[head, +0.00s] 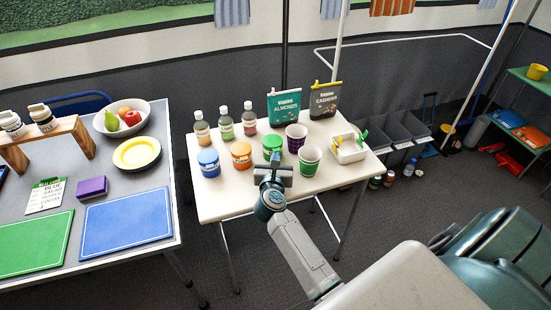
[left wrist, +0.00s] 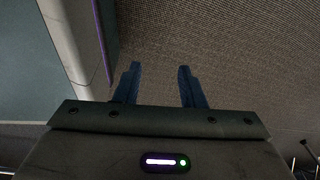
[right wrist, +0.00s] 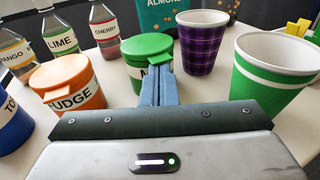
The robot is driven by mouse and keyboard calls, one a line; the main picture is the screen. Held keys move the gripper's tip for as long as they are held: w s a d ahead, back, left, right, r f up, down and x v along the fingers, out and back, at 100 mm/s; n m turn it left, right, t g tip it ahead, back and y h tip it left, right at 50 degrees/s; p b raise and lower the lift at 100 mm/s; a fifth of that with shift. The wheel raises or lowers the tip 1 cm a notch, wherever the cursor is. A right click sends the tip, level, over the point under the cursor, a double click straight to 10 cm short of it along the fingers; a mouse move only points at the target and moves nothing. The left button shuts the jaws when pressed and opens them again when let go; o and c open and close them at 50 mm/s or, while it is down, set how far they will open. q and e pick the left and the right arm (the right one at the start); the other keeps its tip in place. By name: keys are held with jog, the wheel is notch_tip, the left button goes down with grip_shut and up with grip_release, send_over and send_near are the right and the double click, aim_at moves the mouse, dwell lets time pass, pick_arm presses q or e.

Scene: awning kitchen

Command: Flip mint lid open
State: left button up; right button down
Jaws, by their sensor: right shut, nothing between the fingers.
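The mint jar (right wrist: 148,48) has a green lid, which sits flat on it, and a white label showing only an "M". In the head view the jar (head: 272,141) stands on the white table, partly behind my right gripper (head: 271,160). In the right wrist view my right gripper (right wrist: 158,76) is shut and empty, its tips at the front of the jar just by the lid's tab. I cannot tell whether they touch. My left gripper (left wrist: 158,72) is open and empty over the dark floor, seen only in the left wrist view.
The orange-lidded fudge jar (right wrist: 66,84) and a blue-lidded jar (head: 208,162) stand left of the mint jar. A purple plaid cup (right wrist: 202,40) and a green striped cup (right wrist: 272,68) stand right. Syrup bottles (head: 225,122) and an almonds bag (head: 284,107) are behind.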

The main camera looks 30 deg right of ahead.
pick_arm(q)
jog(key=shift+w, duration=0.15)
jog(key=shift+w+r, duration=0.1)
jog(key=shift+w, duration=0.55)
pick_arm(e)
jog(key=shift+s, duration=0.15)
jog(key=shift+s+a, duration=0.2)
jog(key=shift+s, duration=0.65)
pick_arm(q)
jog(key=shift+s+r, duration=0.15)
jog(key=shift+s, duration=0.55)
jog(key=shift+w, duration=0.1)
pick_arm(e)
jog(key=shift+f, duration=0.15)
